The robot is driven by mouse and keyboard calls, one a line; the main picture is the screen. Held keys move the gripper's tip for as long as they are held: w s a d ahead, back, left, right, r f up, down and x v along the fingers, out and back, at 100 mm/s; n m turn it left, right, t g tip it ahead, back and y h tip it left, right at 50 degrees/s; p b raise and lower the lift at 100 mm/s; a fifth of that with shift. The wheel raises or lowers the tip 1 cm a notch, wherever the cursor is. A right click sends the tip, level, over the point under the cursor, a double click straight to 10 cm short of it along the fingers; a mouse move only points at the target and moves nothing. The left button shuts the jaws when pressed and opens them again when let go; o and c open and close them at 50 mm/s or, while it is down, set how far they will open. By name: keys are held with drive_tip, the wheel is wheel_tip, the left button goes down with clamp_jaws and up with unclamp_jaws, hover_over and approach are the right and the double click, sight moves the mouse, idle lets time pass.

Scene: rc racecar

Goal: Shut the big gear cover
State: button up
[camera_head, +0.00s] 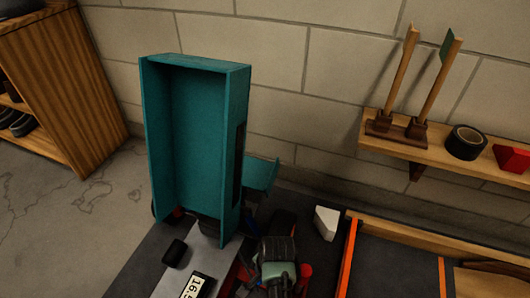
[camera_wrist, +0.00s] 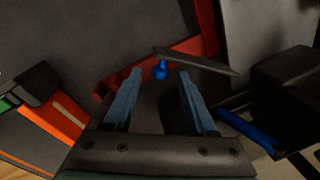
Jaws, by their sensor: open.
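The big gear cover (camera_head: 195,140) looks to be the tall teal, box-like cover in the head view. It stands upright, swung open, with its hollow side facing me, at the far end of the dark bench. A smaller teal flap (camera_head: 262,175) sticks out to its right, lower down. My gripper (camera_wrist: 160,76) shows in the wrist view with its two blue-grey fingers apart and nothing held between them. A small blue knob (camera_wrist: 161,70) and a dark, pointed bar (camera_wrist: 195,60) lie beyond the fingertips. I do not see the cover clearly in the wrist view.
A grey plate with a numeric display (camera_head: 195,287) and a black block (camera_head: 174,252) lie before the cover. A white block (camera_head: 327,222) sits to the right, beside an orange-edged tray (camera_head: 348,258). A wall shelf (camera_head: 450,155) holds tools and black tape (camera_head: 466,140).

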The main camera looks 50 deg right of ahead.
drive_tip(key=shift+f, duration=0.35)
clamp_jaws()
drive_tip(key=shift+s, duration=0.1)
idle(1.2)
